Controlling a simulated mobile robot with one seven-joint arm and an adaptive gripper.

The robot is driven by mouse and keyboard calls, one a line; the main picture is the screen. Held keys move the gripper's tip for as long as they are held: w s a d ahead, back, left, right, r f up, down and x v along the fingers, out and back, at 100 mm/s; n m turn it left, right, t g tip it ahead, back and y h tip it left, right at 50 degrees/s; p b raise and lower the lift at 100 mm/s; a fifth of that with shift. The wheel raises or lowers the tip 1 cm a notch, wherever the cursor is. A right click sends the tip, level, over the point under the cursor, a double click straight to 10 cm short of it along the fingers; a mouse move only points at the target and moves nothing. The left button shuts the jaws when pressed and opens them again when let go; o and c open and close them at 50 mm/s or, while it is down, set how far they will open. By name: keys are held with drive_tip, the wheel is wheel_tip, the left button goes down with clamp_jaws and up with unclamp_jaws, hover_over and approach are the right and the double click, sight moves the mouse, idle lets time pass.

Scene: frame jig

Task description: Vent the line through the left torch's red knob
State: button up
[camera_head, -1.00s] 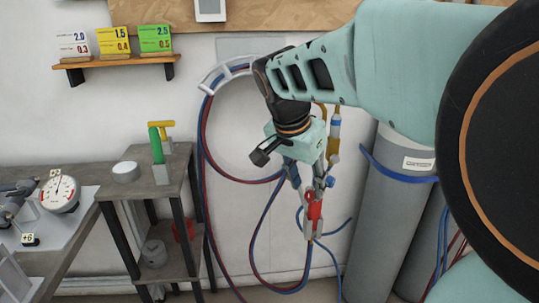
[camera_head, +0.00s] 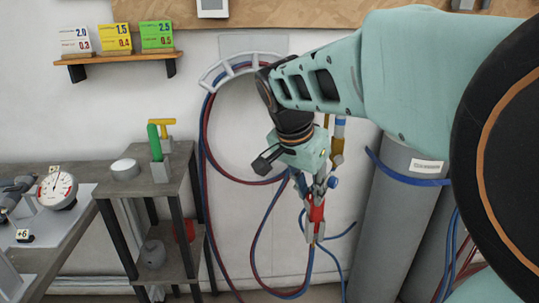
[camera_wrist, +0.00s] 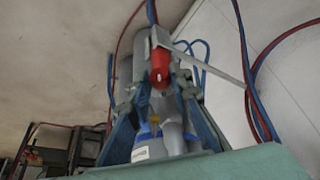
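The red knob (camera_head: 317,212) shows low in the middle of the head view, against grey torch parts (camera_head: 309,238), with hoses below. My gripper (camera_head: 317,200) reaches down to it, its fingers partly covering the torch. In the wrist view the red knob (camera_wrist: 160,72) lies between my two spread fingertips (camera_wrist: 158,88), with grey metal around it. The fingers stand apart and I see no clear grip. Whether a finger touches the knob cannot be told. Much of the torch body is hidden by my gripper.
Grey cylinders (camera_head: 390,225) with a blue strap stand right of my gripper. Red and blue hoses (camera_head: 205,150) loop from a white wall hanger (camera_head: 225,72). A small stand (camera_head: 145,185) with a green-handled tool (camera_head: 154,142) and a bench gauge (camera_head: 57,188) are left.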

clamp_jaws()
drive_tip(key=shift+r+p, duration=0.1)
drive_tip(key=shift+p, duration=0.25)
drive_tip(key=g+h+p, duration=0.1)
drive_tip(key=p, duration=0.2)
drive_tip(key=shift+w+a+r+n+g+h, duration=0.1)
drive_tip(key=shift+w+a+n+g+h, duration=0.2)
drive_tip(key=shift+g+h, duration=0.1)
drive_tip(key=g+h+p, duration=0.1)
drive_tip(key=p, duration=0.1)
drive_tip(key=g+h+p, duration=0.1)
drive_tip(key=p, duration=0.1)
drive_tip(key=shift+w+a+n, duration=0.15)
drive_tip(key=shift+n, duration=0.15)
drive_tip(key=shift+w+a+f+n+g+h+p, duration=0.1)
drive_tip(key=shift+f+n+g+h+p, duration=0.3)
drive_tip(key=shift+g+h+p, duration=0.65)
drive_tip(key=shift+f+h+p, duration=0.1)
drive_tip(key=shift+h+p, duration=0.25)
drive_tip(key=shift+p, duration=0.05)
drive_tip(key=o, duration=0.7)
unclamp_jaws()
